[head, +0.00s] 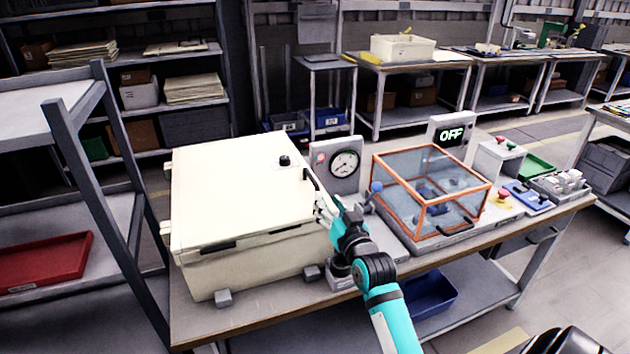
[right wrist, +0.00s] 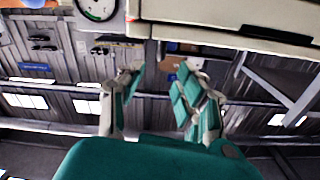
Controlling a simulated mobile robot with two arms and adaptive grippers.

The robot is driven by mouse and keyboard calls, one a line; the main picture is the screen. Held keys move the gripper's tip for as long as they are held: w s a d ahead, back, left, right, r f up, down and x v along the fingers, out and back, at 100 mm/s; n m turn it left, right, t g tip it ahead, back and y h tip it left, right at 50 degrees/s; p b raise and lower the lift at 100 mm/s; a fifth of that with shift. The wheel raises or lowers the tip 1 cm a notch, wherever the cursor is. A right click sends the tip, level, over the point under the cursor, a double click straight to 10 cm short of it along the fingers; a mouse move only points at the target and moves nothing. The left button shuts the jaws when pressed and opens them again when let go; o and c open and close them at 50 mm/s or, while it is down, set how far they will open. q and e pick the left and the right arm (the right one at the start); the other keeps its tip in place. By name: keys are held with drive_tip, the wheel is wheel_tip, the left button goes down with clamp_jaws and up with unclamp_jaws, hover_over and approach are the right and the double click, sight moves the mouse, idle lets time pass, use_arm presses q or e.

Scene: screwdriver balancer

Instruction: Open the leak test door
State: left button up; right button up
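A large cream box (head: 240,205) with a flat cream lid stands at the left of the workbench, and the lid looks shut. A black knob (head: 285,160) sits on the lid, and a dark bar handle (head: 312,179) runs along its right edge. A round gauge (head: 345,163) stands just behind the right side. My right gripper (head: 324,207) is beside the box's right edge, close to the handle; contact cannot be told. In the right wrist view its fingers (right wrist: 163,88) are apart with nothing between them, and the box edge (right wrist: 225,30) shows above. My left gripper is out of view.
A red button (head: 502,195) and small fixtures fill the bench's right end. A grey rack (head: 75,150) stands close on the left.

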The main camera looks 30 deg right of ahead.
sight(318, 188)
drive_tip(key=p+x, duration=0.1)
drive_tip(key=x, duration=0.8)
drive_tip(key=shift+w, duration=0.3)
clamp_jaws()
